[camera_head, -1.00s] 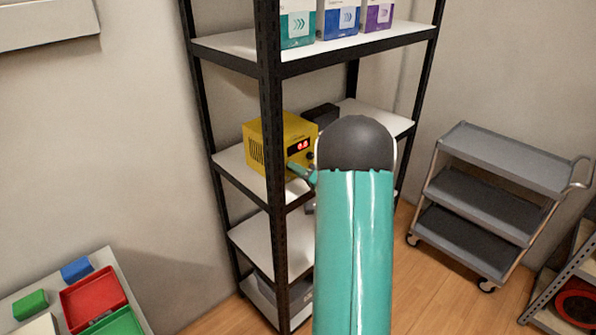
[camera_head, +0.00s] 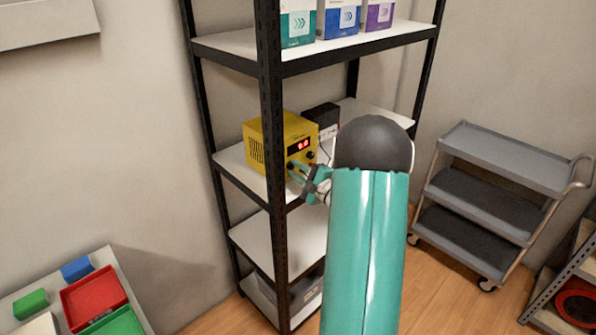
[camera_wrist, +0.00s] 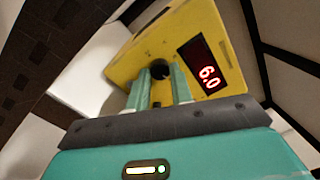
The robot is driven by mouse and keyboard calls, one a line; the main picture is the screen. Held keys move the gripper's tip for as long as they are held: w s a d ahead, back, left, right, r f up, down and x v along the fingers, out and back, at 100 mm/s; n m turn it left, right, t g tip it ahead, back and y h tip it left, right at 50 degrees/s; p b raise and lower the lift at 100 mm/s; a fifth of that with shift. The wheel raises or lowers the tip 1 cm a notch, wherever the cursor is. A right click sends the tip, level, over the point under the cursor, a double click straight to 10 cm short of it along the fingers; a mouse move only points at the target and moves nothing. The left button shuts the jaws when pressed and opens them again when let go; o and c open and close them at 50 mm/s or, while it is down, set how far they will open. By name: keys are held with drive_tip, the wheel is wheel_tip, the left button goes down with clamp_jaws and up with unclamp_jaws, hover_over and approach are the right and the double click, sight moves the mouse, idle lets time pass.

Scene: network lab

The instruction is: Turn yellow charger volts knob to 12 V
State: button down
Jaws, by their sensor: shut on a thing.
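The yellow charger (camera_head: 264,146) stands on the middle shelf, with a red-digit display (camera_head: 299,145) and dark knobs on its front. In the wrist view the yellow front (camera_wrist: 205,35) shows tilted, and its display (camera_wrist: 204,70) seems to read 6.0. My gripper (camera_head: 291,167) reaches the lower left of this front. In the wrist view its two teal fingers (camera_wrist: 160,70) are shut on a dark round knob (camera_wrist: 158,67), one on each side. Another dark knob (camera_head: 310,154) sits to the right, free. The knob labels are too small to read.
A black shelf post (camera_head: 272,150) stands close in front and left of the charger. A dark box (camera_head: 322,117) sits behind it. Boxes (camera_head: 340,20) stand on the shelf above. A grey cart (camera_head: 480,200) is at the right, with bare floor between.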

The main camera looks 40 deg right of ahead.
drive_tip(key=m, duration=0.6)
drive_tip(key=shift+h, duration=0.3)
drive_tip(key=m, duration=0.4)
drive_tip(key=shift+a+m, duration=0.1)
drive_tip(key=shift+m, duration=0.3)
drive_tip(key=m, duration=0.4)
drive_tip(key=shift+m+h, duration=0.3)
drive_tip(key=shift+m, duration=0.1)
drive_tip(key=m, duration=0.4)
drive_tip(key=shift+m+g, duration=0.4)
drive_tip(key=c, duration=1.2)
unclamp_jaws()
drive_tip(key=shift+c, duration=0.2)
drive_tip(key=shift+s+r, duration=0.1)
drive_tip(key=shift+s, duration=0.05)
drive_tip(key=s, duration=1.3)
drive_tip(key=shift+s+a, duration=0.3)
drive_tip(key=shift+a, duration=0.1)
